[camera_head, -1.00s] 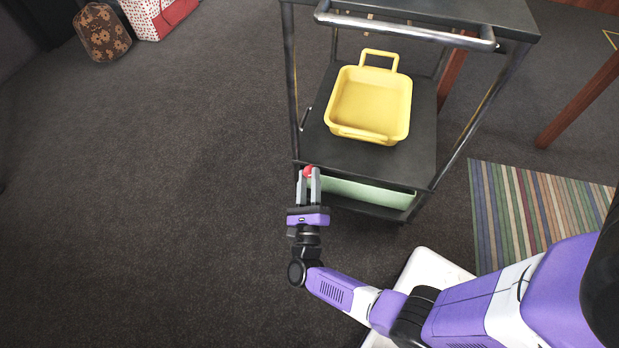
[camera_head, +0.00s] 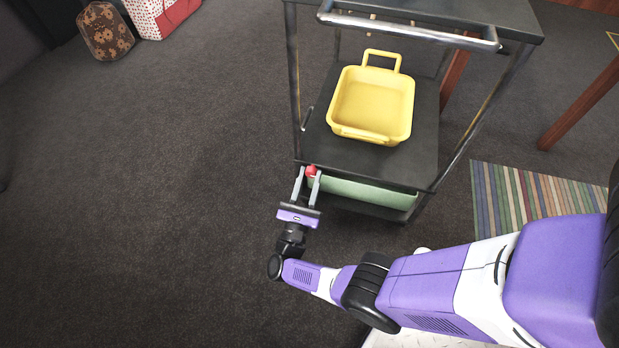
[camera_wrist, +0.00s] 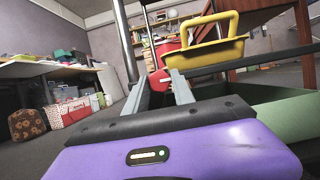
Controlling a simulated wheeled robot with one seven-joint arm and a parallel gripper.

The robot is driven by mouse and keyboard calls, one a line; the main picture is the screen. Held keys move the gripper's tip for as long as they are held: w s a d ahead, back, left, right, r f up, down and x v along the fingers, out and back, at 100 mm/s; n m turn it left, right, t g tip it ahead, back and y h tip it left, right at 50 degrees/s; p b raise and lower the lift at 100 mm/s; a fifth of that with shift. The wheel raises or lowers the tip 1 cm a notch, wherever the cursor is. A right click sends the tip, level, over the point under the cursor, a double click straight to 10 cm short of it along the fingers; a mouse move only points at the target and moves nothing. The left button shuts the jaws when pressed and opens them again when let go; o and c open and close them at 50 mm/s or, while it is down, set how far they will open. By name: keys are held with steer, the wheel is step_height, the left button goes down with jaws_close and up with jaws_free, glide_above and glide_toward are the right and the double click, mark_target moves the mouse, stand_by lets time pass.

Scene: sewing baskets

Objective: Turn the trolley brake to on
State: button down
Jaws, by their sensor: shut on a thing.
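The trolley (camera_head: 470,12) is a dark metal frame with shelves. Its brake shows as a small red knob (camera_head: 311,170) at the lower shelf's front left corner. My gripper (camera_head: 308,175) reaches it from the front, with its two grey fingers either side of the knob, shut on it. In the wrist view the knob appears as a red disc (camera_wrist: 159,81) with a pale mark, between the fingertips. The fingers hide part of it, and I cannot read its setting.
A yellow basket (camera_head: 372,100) sits on the trolley shelf, with a green bin (camera_head: 365,192) below. A striped rug (camera_head: 530,190) and wooden table leg (camera_head: 580,105) are at right. A patterned bag (camera_head: 105,32) stands far left. The carpet at left is clear.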

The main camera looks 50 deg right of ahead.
steer(key=shift+f, duration=0.1)
stand_by(0.3)
steer(key=c, duration=1.1)
jaws_free()
steer(key=shift+o, duration=0.2)
